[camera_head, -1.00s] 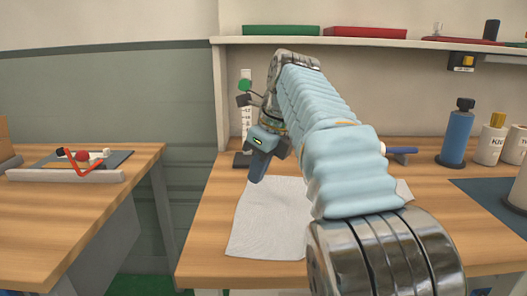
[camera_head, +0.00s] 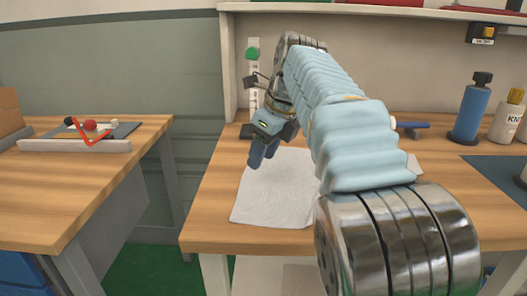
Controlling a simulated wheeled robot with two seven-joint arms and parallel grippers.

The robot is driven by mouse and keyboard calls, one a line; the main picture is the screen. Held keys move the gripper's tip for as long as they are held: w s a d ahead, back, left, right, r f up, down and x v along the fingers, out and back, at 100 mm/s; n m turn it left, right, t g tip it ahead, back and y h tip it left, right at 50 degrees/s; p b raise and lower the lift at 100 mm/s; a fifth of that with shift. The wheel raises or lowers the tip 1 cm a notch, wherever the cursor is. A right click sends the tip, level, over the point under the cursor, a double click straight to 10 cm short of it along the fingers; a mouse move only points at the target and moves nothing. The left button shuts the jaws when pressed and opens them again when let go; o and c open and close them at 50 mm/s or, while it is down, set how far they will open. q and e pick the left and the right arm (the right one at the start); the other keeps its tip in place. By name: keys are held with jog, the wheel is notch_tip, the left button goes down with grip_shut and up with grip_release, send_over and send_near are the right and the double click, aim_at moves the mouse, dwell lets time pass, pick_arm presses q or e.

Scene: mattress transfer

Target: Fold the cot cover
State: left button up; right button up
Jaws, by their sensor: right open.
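A white cloth, seemingly the cot cover (camera_head: 272,198), lies flat on the right wooden table near its front left. My right arm crosses in front of it and hides its right part. My right gripper (camera_head: 262,158) points down over the cloth's far left edge. It is open, and nothing shows between its fingers. I cannot tell whether the fingertips touch the cloth. My left gripper is not in view.
On the right table (camera_head: 213,190), a blue bottle (camera_head: 470,110), a white container (camera_head: 507,118) and a dark blue mat (camera_head: 505,176) lie to the right. A left table (camera_head: 60,190) holds a tray of small items. A gap separates the tables.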

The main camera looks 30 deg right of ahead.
jog(key=o, duration=0.7)
notch_tip(320, 180, up, 9)
jog(key=shift+r+p, duration=0.1)
jog(key=shift+p, duration=0.5)
